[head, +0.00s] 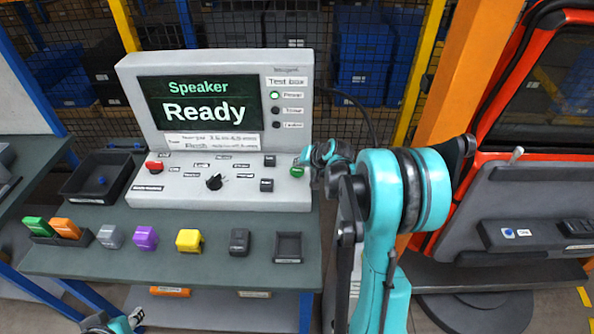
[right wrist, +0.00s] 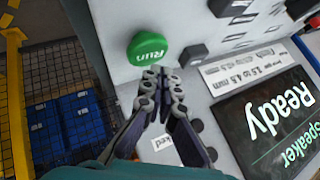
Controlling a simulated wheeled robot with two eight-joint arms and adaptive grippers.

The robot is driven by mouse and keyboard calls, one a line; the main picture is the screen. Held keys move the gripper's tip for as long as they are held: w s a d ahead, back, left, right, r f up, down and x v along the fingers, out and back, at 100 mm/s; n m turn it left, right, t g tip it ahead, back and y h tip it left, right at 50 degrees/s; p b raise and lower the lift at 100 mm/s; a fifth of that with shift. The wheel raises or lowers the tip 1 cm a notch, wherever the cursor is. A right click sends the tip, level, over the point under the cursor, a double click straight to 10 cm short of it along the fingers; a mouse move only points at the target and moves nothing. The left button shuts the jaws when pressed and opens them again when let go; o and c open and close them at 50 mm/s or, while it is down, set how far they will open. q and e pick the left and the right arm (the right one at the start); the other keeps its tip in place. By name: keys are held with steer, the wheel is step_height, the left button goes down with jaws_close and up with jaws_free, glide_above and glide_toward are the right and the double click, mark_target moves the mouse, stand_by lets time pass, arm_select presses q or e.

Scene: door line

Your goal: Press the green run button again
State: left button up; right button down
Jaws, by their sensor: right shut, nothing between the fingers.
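The green run button (head: 297,172) is at the right end of the test box's sloped panel (head: 190,197). In the right wrist view the button (right wrist: 147,47) is labelled "Run" and stands just beyond my fingertips. My right gripper (head: 318,163) is shut and empty, close beside the button; in the wrist view its fingertips (right wrist: 160,78) are together near the button's rim. I cannot tell whether they touch it. The box screen (head: 203,101) reads "Speaker Ready", and the lamp (head: 274,95) in the top row is lit green. My left gripper (head: 112,324) shows only partly at the bottom edge.
A red button (head: 154,166), a black knob (head: 214,182) and black switches share the panel. A black tray (head: 101,180) is at left. Grey, purple, yellow (head: 189,240) and dark blocks stand along the table front. An orange post (head: 470,85) and red-framed machine are at right.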

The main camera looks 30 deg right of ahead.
mark_target(298, 171)
steer(key=shift+f, duration=0.1)
steer(key=shift+f+b, duration=0.35)
steer(key=shift+b, duration=0.05)
steer(key=shift+f+b, duration=0.45)
steer(key=shift+f, duration=0.05)
stand_by(0.6)
steer(key=shift+r, duration=0.1)
steer(key=shift+r+p, duration=0.7)
steer(key=shift+r, duration=0.2)
steer(key=shift+r+p, duration=1.8)
steer(key=shift+r, duration=0.65)
